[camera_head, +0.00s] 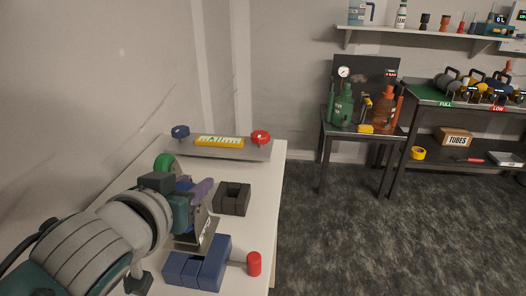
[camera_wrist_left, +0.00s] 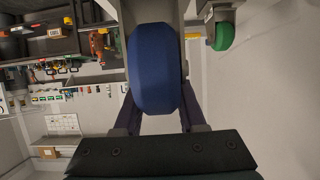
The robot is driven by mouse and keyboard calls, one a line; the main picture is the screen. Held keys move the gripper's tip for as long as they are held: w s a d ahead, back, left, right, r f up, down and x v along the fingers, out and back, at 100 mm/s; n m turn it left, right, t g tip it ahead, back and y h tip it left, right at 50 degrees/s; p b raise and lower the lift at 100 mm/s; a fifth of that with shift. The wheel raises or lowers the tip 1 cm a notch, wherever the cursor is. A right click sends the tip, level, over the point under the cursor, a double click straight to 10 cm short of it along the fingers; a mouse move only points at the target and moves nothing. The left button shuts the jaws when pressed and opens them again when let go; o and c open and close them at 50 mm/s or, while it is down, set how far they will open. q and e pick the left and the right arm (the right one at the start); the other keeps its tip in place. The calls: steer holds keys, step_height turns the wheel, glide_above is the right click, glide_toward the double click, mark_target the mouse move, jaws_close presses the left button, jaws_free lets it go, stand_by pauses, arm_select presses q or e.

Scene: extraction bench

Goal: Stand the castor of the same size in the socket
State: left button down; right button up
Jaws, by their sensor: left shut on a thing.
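My left gripper (camera_head: 200,192) is over the white bench, its purple fingers shut on a blue-wheeled castor (camera_wrist_left: 155,70). The wheel fills the space between the fingers in the left wrist view, with grey metal beyond it. In the head view my gripper and arm mostly hide this castor. A green-wheeled castor (camera_head: 163,162) is just behind my gripper; its green wheel also shows in the left wrist view (camera_wrist_left: 222,36). A dark slotted block (camera_head: 233,199), possibly the socket, lies right of my gripper, apart from it. My right gripper is not in view.
A blue block fixture (camera_head: 208,264) with a red-ended rod (camera_head: 254,263) is at the bench front. Bare bench lies around the dark block.

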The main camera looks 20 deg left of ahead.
arm_select(q)
steer(key=shift+f+b, duration=2.1)
steer(key=shift+f, duration=0.35)
steer(key=shift+c, duration=2)
jaws_free()
steer(key=shift+s, duration=0.1)
steer(key=p+v, duration=0.1)
steer(key=v, duration=0.8)
steer(key=shift+s+d+r, duration=0.15)
steer(key=shift+s+r, duration=0.05)
steer(key=shift+s, duration=0.1)
steer(key=shift+p, duration=0.3)
